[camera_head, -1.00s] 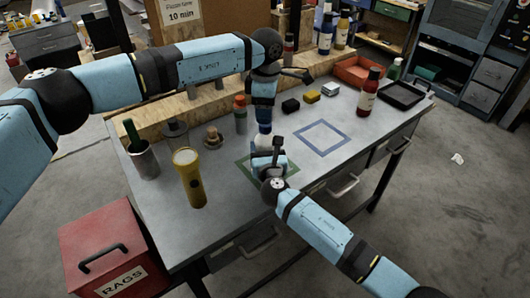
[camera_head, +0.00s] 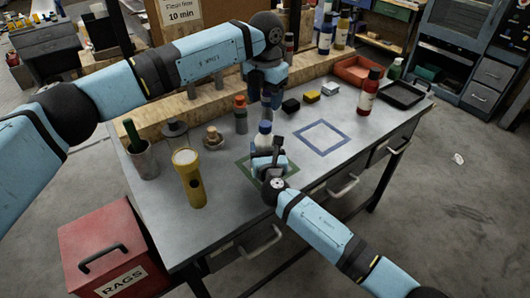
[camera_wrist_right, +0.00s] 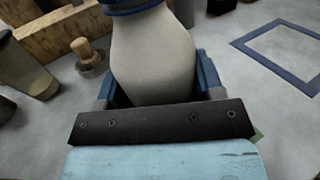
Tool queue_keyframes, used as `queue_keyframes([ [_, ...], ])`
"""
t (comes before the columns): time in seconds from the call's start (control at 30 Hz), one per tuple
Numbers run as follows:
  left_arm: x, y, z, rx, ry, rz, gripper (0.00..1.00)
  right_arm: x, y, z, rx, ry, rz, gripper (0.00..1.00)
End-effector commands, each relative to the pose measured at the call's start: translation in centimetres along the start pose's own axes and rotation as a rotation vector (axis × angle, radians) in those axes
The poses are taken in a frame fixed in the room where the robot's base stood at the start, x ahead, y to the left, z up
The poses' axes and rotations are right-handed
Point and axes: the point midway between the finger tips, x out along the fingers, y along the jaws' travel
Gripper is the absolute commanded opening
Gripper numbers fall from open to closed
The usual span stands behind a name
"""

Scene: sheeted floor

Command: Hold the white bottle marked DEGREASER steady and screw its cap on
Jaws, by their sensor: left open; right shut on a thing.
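The white bottle (camera_head: 261,142) stands upright over the green square outline on the bench, its label not readable here. A blue cap (camera_head: 265,127) sits on its top. In the right wrist view the bottle's pale body (camera_wrist_right: 152,55) fills the middle, with the cap's blue lower edge (camera_wrist_right: 130,6) at the top. My right gripper (camera_head: 268,160) is shut around the bottle's body. My left gripper (camera_head: 268,112) points down just above the cap, open and empty. Whether the cap is tight cannot be told.
A yellow flashlight (camera_head: 189,178) and a grey cup (camera_head: 142,160) stand left of the bottle. A wooden knob-like piece (camera_head: 212,138) and a grey bottle with an orange top (camera_head: 240,114) stand behind it. The blue square outline (camera_head: 322,136) to the right is empty.

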Motion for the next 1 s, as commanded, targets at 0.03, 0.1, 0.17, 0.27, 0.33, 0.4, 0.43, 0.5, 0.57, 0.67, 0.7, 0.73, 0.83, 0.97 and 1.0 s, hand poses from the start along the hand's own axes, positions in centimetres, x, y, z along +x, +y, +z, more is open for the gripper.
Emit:
queue_keyframes([
  [0.03, -0.1, 0.0, 0.0, -0.022, 0.000, 0.000, 0.56, 0.0, 0.0, 0.0, 0.000, 0.001, 0.000, 0.00],
  [0.1, -0.1, 0.0, 0.0, -0.042, 0.000, 0.001, 0.56, 0.0, 0.0, 0.0, 0.000, 0.000, 0.000, 0.00],
  [0.17, -0.1, 0.0, 0.0, -0.048, 0.000, 0.001, 0.56, 0.0, 0.0, 0.0, 0.000, 0.000, 0.000, 0.00],
  [0.27, -0.1, 0.0, 0.0, -0.048, 0.000, 0.001, 0.56, 0.0, 0.0, 0.0, 0.000, 0.000, 0.000, 0.00],
  [0.33, -0.1, 0.0, 0.0, -0.047, 0.000, 0.001, 0.56, 0.0, 0.0, 0.0, 0.000, 0.000, 0.000, 0.00],
  [0.4, -0.1, 0.0, 0.0, -0.047, 0.000, 0.000, 0.56, 0.0, 0.0, 0.0, 0.000, 0.000, 0.000, 0.00],
  [0.43, 0.0, 0.0, 0.0, -0.046, 0.000, 0.000, 0.56, 0.0, 0.0, 0.0, 0.000, 0.000, 0.000, 0.00],
  [0.5, 0.4, 0.0, 0.0, -0.046, 0.001, 0.000, 0.56, 0.0, 0.0, 0.0, 0.000, 0.001, 0.000, 0.00],
  [0.57, 0.9, 0.0, 0.0, -0.046, 0.002, 0.000, 0.56, 0.0, 0.0, 0.0, 0.000, 0.000, 0.000, 0.00],
  [0.67, 2.4, 0.0, 0.0, -0.046, 0.002, -0.002, 0.56, 0.0, 0.0, 0.0, 0.000, 0.000, 0.000, 0.00],
  [0.7, 3.0, 0.0, -0.1, -0.046, 0.002, -0.001, 0.56, 0.0, 0.0, 0.0, 0.000, 0.000, 0.000, 0.00],
  [0.73, 3.5, 0.0, 0.0, -0.047, 0.002, -0.001, 0.56, 0.0, 0.0, 0.0, 0.000, 0.000, 0.000, 0.00],
  [0.83, 5.1, 0.0, 0.0, -0.046, 0.002, -0.002, 0.56, 0.0, 0.0, 0.0, 0.000, 0.000, 0.000, 0.00],
  [0.97, 6.7, 0.0, 0.0, -0.046, 0.002, 0.000, 0.56, 0.0, 0.0, 0.0, 0.000, 0.001, 0.000, 0.00],
  [1.0, 7.1, 0.0, 0.0, -0.046, 0.001, 0.000, 0.56, 0.0, 0.0, 0.0, 0.000, 0.001, 0.000, 0.00],
])
